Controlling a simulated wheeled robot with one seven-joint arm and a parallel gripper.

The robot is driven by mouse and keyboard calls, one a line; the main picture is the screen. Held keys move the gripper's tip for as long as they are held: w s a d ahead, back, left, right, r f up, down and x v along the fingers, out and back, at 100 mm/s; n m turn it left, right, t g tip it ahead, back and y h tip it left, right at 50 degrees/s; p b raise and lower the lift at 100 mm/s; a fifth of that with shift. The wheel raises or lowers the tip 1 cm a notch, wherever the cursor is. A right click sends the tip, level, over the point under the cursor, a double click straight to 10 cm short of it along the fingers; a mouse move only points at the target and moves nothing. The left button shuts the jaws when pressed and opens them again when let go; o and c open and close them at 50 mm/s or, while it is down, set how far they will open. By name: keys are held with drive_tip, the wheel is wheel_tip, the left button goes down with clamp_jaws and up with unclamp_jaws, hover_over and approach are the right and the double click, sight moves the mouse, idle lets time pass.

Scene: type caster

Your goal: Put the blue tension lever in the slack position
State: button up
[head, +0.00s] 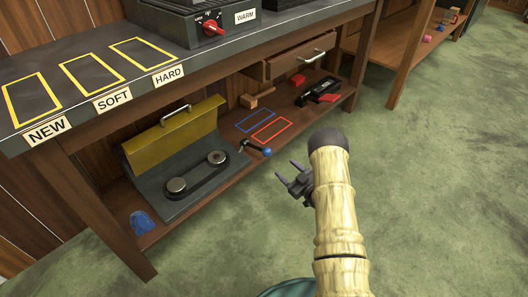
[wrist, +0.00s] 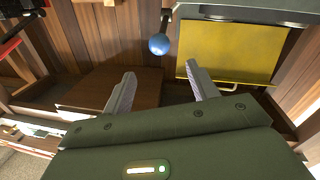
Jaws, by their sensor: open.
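The blue tension lever (head: 256,148) is a dark rod with a blue knob, sticking out from the right side of the grey belt machine (head: 170,208) on the lower shelf. In the wrist view the round blue knob (wrist: 160,44) shows at top centre, beyond the fingertips. My gripper (head: 291,172) is open and empty, out in front of the shelf, to the right of and a little below the knob in the head view. In the wrist view its fingers (wrist: 160,82) are spread apart, and the knob is apart from both. No slack position marking is readable.
The machine's yellow cover (head: 178,138) stands raised behind two rollers with a black belt. The bench top (head: 130,85) overhangs the shelf. A blue object (head: 142,222) sits at the shelf's left end. Green floor in front is clear.

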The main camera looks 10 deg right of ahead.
sight(264, 149)
drive_tip(key=b+x, duration=0.6)
drive_tip(key=x, duration=0.7)
drive_tip(key=shift+w+a+f+b, duration=0.1)
drive_tip(key=shift+b, duration=0.25)
drive_tip(key=shift+w+a, duration=0.3)
drive_tip(key=shift+w, duration=0.35)
drive_tip(key=shift+r, duration=0.2)
clamp_jaws()
